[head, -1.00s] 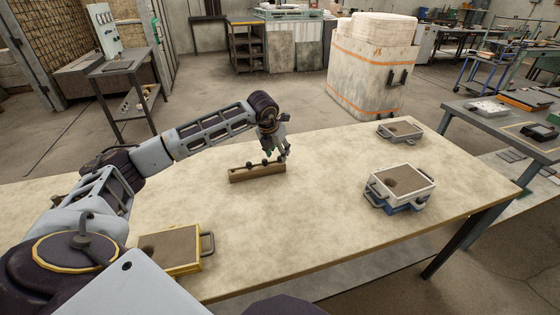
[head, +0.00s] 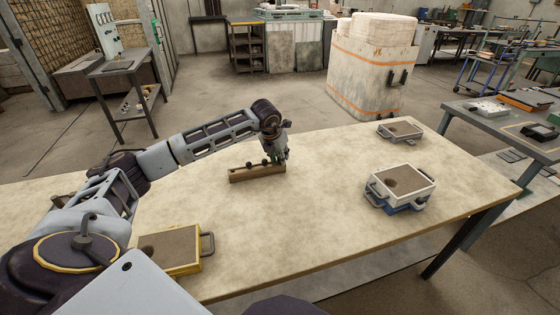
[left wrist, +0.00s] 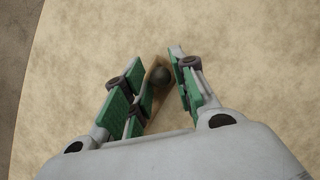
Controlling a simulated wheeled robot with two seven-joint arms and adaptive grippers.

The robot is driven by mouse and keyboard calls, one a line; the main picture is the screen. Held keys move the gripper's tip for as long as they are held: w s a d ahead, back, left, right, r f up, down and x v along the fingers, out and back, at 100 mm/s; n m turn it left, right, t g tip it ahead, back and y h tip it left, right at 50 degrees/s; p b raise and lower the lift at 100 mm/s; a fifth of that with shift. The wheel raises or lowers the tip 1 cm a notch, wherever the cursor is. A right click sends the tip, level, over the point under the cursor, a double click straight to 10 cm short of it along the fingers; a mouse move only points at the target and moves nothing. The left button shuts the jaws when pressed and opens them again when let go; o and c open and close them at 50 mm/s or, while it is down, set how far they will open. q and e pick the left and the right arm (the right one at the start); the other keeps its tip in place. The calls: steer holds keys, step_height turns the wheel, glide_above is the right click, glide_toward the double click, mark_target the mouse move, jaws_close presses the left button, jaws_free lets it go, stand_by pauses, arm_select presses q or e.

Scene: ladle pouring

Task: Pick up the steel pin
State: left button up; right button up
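A brown wooden rack (head: 255,173) stands on the table with a few small dark round-topped pieces (head: 250,165) along its top. I cannot tell from the head view which one is the steel pin. My left gripper (head: 279,156) is over the right end of the rack, pointing down. In the left wrist view, the fingers of the left gripper (left wrist: 158,62) are apart, with one dark round top (left wrist: 161,76) between them, nearer the left finger. The rack (left wrist: 153,103) shows below it. Any pin shaft is hidden. My right gripper is not in view.
A yellow-framed box (head: 172,262) sits at the near left of the table (head: 300,225). A white-framed box on a blue one (head: 402,204) and a grey-framed box (head: 417,138) are at the right. The table between the rack and these boxes is clear.

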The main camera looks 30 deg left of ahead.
arm_select(q)
steer(key=shift+c, duration=1.3)
steer(key=shift+r, duration=0.15)
step_height(320, 180, up, 10)
steer(key=shift+p, duration=0.3)
